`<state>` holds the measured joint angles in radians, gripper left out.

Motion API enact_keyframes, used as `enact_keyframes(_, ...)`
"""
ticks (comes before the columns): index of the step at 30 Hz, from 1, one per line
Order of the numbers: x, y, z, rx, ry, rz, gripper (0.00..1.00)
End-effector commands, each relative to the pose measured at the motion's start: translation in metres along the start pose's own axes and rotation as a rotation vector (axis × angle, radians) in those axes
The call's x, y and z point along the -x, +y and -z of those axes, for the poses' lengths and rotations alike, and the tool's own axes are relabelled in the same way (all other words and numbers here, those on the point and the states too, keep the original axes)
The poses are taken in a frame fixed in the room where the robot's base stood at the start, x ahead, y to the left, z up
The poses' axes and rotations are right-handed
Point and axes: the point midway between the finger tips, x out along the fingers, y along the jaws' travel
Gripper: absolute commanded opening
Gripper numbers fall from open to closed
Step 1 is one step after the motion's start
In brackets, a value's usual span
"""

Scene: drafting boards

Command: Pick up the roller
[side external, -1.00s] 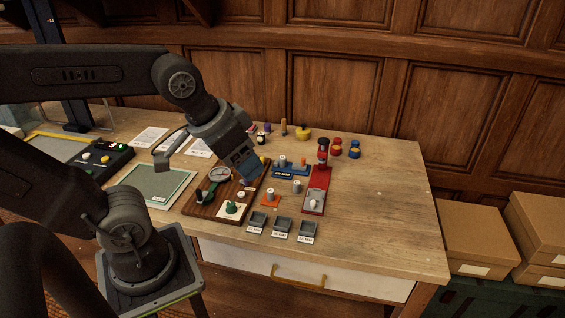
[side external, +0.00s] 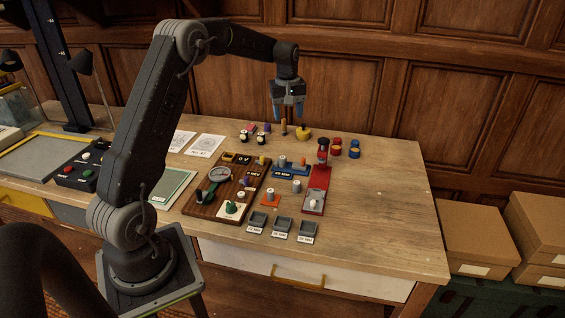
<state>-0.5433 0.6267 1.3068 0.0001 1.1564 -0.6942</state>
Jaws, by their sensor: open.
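My gripper (side external: 288,111), with blue fingers, points down above the back of the wooden desk (side external: 385,220). It is open, with nothing seen between the fingers. Just below it stands a thin upright item with a tan wooden handle (side external: 284,128). A squat yellow item with a knob (side external: 303,133) stands close to its right. Both are apart from the gripper as far as I can see. I cannot tell for sure which small item is the roller.
Small stamp-like pieces (side external: 246,137) stand left of the gripper, and red and blue round pieces (side external: 345,150) stand right. A brown board (side external: 222,207), a red press-like device (side external: 317,190) and grey trays (side external: 282,225) lie nearer. The desk's right side is clear.

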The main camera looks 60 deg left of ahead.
Motion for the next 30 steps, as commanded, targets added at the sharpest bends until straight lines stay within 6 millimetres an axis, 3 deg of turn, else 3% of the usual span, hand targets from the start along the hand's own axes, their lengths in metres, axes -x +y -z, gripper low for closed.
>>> enact_keyframes(3,-0.029,-0.006,0.028,0.091,-0.025,0.024,0.59)
enact_keyframes(7,-0.044,-0.010,0.040,0.138,-0.036,0.034,0.59)
enact_keyframes(11,-0.059,-0.012,0.042,0.147,-0.040,0.038,0.59)
enact_keyframes(21,-0.119,-0.013,0.038,0.144,-0.039,0.037,0.59)
enact_keyframes(30,-0.138,-0.013,0.037,0.143,-0.039,0.037,0.59)
